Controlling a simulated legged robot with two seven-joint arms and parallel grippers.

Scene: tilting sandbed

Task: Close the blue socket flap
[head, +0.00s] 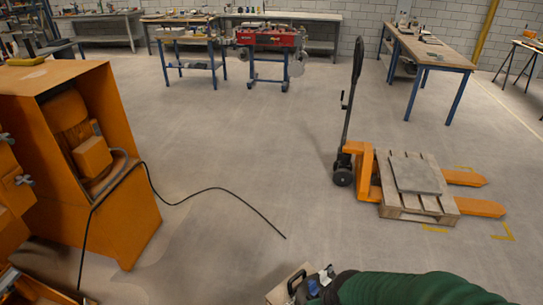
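I cannot make out a blue socket flap for certain.
A black cable (215,189) runs from the orange machine across the floor. An orange pallet truck (366,170) holds a wooden pallet (405,213) at the right. A dark green rounded shape (415,288) fills the bottom edge. Workbenches (425,50) line the back. The middle floor is clear.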

